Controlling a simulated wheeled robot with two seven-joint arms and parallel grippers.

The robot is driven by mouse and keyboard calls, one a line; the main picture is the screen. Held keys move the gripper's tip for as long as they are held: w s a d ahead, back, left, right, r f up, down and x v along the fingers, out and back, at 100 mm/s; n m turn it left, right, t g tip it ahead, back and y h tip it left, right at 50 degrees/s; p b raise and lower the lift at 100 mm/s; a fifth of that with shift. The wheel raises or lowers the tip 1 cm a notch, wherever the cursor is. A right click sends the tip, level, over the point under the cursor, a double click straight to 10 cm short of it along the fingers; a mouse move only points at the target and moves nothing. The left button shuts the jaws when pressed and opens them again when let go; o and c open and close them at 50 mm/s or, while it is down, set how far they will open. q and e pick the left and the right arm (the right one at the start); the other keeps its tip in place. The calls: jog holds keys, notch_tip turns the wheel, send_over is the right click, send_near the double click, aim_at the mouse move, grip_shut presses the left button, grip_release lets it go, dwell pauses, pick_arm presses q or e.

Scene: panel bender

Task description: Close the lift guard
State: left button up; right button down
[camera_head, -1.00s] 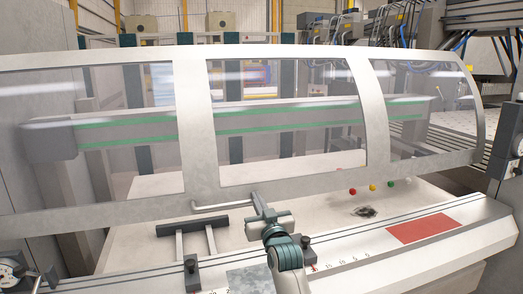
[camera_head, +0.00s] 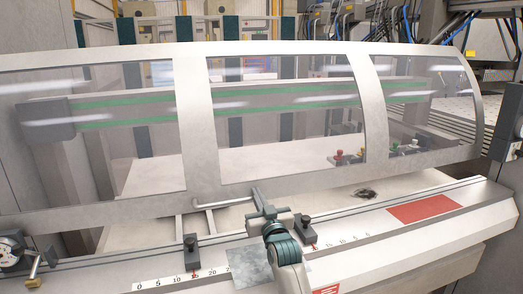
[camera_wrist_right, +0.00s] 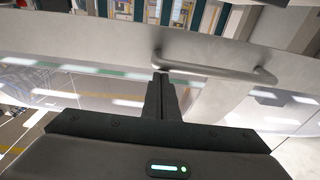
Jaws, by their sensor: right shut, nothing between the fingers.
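The lift guard (camera_head: 195,130) is a curved pale metal frame with three clear panes. It spans the machine, with its lower edge a little above the bed and a gap below it. Its bar handle (camera_head: 224,203) is on the lower rail; in the right wrist view the handle (camera_wrist_right: 222,66) runs right from the fingertips. My right gripper (camera_head: 258,197) is shut and empty at one end of the handle. Its closed fingers (camera_wrist_right: 160,82) look close against that end; I cannot tell whether they touch. My left gripper is not in view.
The bed's front ledge (camera_head: 360,229) carries a ruler scale, dark stop blocks (camera_head: 191,252) and a red patch (camera_head: 424,208). Coloured knobs (camera_head: 338,154) show through the guard's right part. A dial gauge (camera_head: 12,250) is at the lower left.

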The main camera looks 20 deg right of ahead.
notch_tip(320, 180, up, 4)
jog(key=r+p, duration=0.1)
jog(key=p, duration=0.2)
jog(key=s+f+b, duration=0.2)
jog(key=s+b, duration=0.1)
jog(key=s, duration=0.6)
jog(key=shift+d+f+b, duration=0.2)
jog(key=shift+f+b, duration=0.1)
